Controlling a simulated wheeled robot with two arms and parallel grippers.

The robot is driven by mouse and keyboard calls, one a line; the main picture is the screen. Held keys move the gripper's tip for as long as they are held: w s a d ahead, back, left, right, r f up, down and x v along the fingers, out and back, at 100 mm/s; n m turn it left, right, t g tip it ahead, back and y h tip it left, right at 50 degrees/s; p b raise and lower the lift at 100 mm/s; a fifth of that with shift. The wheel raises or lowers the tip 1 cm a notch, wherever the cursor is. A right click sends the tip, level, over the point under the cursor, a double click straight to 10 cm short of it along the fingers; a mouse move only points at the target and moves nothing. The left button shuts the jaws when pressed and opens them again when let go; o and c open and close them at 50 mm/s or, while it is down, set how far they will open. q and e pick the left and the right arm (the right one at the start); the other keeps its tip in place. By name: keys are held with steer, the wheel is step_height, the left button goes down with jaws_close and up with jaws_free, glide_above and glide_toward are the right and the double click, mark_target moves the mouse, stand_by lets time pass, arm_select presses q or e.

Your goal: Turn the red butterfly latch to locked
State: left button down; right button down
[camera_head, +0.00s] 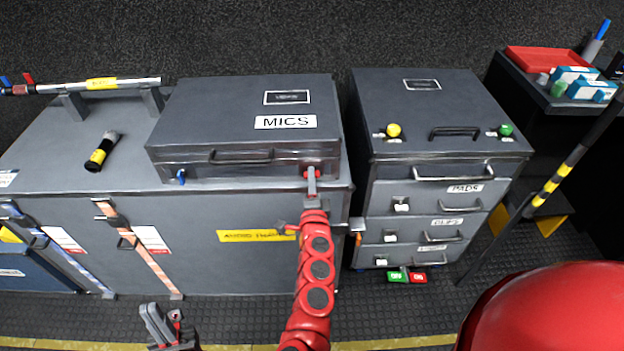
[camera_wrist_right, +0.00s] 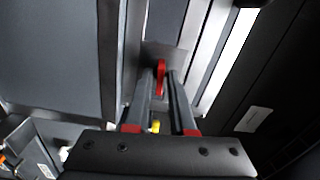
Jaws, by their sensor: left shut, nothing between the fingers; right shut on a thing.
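The red butterfly latch (camera_wrist_right: 161,76) sits on the front of the grey MICS case (camera_head: 194,110), near its right end. In the wrist view its wing stands upright in the picture, between my fingertips. My right gripper (camera_wrist_right: 162,80) is shut on it. In the head view the right gripper (camera_head: 311,178) reaches the case front, and the latch is mostly hidden there. A blue latch (camera_head: 181,176) sits near the case's left end. My left gripper (camera_head: 157,322) is shut and empty, low in front of the big chest.
The MICS case rests on a long grey chest (camera_head: 200,270). A black and yellow cylinder (camera_head: 102,151) lies on the chest to the left. A drawer cabinet (camera_head: 440,110) stands close on the right. The floor in front is mostly clear.

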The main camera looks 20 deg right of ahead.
steer(key=shift+m+b, duration=0.35)
steer(key=shift+m, duration=0.35)
steer(key=c, duration=1)
jaws_free()
steer(key=shift+o, duration=0.2)
steer(key=v, duration=1.7)
steer(key=shift+s, duration=0.2)
steer(key=shift+r, duration=0.1)
